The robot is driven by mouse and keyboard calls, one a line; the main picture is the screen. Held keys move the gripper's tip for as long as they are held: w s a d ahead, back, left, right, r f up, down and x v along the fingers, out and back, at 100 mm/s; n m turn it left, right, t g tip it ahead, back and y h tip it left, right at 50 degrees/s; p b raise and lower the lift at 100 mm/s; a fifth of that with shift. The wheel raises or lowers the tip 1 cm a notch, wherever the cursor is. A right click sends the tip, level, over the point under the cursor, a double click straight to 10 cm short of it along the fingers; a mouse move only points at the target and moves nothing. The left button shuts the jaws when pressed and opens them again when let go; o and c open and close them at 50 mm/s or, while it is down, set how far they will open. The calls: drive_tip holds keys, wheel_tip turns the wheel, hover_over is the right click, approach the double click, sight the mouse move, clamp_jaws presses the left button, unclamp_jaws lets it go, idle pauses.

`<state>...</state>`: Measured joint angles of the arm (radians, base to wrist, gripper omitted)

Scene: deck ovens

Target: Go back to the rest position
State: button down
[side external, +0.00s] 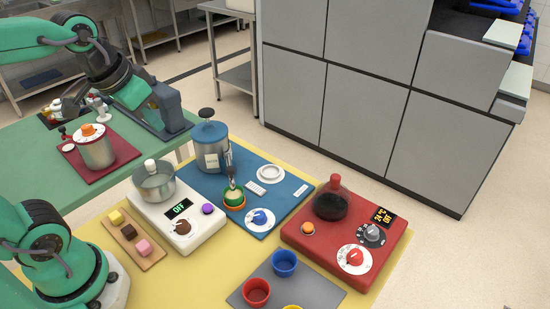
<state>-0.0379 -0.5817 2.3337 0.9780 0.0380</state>
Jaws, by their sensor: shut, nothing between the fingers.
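My green arm enters at the upper left of the side external view, bends at a dark wrist joint and slopes down to the right. My gripper (178,128) is dark grey and its fingers are shut with nothing between them. It shows in front of the right corner of the green table, up and left of the blue jar (209,158). Its exact height is hard to tell from this one view.
A white heater with a metal pot (155,180) and a red unit with a dark flask (331,203) stand on the yellow table. Red and blue cups (285,262) are in front. A red-trayed pot (97,151) stands left.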

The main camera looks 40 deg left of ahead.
drive_tip(key=shift+t, duration=0.4)
drive_tip(key=shift+s+d+f, duration=0.25)
drive_tip(key=shift+s+f, duration=0.35)
drive_tip(key=shift+s, duration=0.25)
drive_tip(key=shift+s+d+f, duration=0.25)
drive_tip(key=shift+s+f, duration=0.35)
drive_tip(key=shift+s, duration=0.2)
